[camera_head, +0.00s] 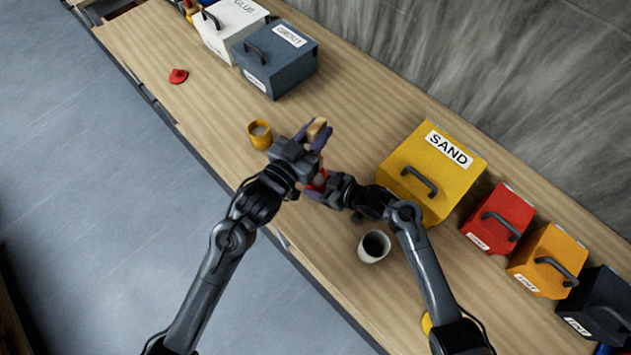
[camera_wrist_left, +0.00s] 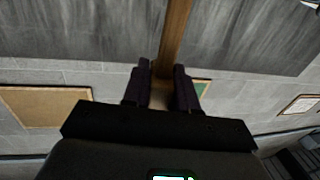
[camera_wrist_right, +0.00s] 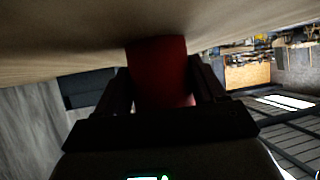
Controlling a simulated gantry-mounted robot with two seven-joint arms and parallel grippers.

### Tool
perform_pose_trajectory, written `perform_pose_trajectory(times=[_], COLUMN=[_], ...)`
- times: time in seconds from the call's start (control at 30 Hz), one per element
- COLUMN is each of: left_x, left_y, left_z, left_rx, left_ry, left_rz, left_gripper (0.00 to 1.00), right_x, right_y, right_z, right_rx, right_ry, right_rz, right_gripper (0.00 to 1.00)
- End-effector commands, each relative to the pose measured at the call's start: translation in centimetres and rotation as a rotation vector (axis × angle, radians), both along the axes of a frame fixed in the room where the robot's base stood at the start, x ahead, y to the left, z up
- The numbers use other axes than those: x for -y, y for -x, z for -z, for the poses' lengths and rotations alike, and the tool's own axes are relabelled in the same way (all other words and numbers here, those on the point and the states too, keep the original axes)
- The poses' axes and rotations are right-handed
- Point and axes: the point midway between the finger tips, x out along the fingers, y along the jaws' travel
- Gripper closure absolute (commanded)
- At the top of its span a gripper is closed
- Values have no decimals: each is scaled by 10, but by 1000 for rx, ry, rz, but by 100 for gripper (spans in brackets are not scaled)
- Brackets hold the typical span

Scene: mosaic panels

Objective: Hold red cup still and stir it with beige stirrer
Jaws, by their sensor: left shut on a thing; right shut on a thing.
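The red cup (camera_head: 318,183) stands on the workbench, mostly hidden by my grippers in the head view. My right gripper (camera_wrist_right: 162,90) is shut on the red cup (camera_wrist_right: 160,65), with a finger on each side of it. My left gripper (camera_head: 310,136) is above and beside the cup and shut on the beige stirrer (camera_head: 317,127). In the left wrist view the stirrer (camera_wrist_left: 174,45) runs up between the dark fingers. Whether the stirrer's lower end is inside the cup is hidden.
A yellow cup (camera_head: 260,135) stands left of my left gripper, and a white cup (camera_head: 374,247) with dark contents stands near my right arm. The yellow SAND box (camera_head: 410,160) is close on the right. A grey box (camera_head: 285,75) stands behind. A red lid-like piece (camera_head: 178,76) lies far left.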

Motion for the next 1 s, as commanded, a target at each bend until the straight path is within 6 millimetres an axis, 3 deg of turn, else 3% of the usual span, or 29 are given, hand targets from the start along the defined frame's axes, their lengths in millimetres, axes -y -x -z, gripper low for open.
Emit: perform_pose_trajectory(times=[0.3,0.33,0.53,1.0], left_x=[0,0,0,0], left_y=[0,0,0,0], left_z=[-2,-2,-2,-2], left_rx=[0,0,0,0], left_ry=[1,1,1,1], left_rz=[0,0,0,0], left_gripper=[100,100,100,100], right_x=[0,0,0,10], right_y=[0,0,0,6], right_z=[0,-1,0,-5], right_rx=[1,1,1,1], right_ry=[-1,-1,-1,2], right_rz=[0,0,0,0], right_gripper=[47,29,1,1])
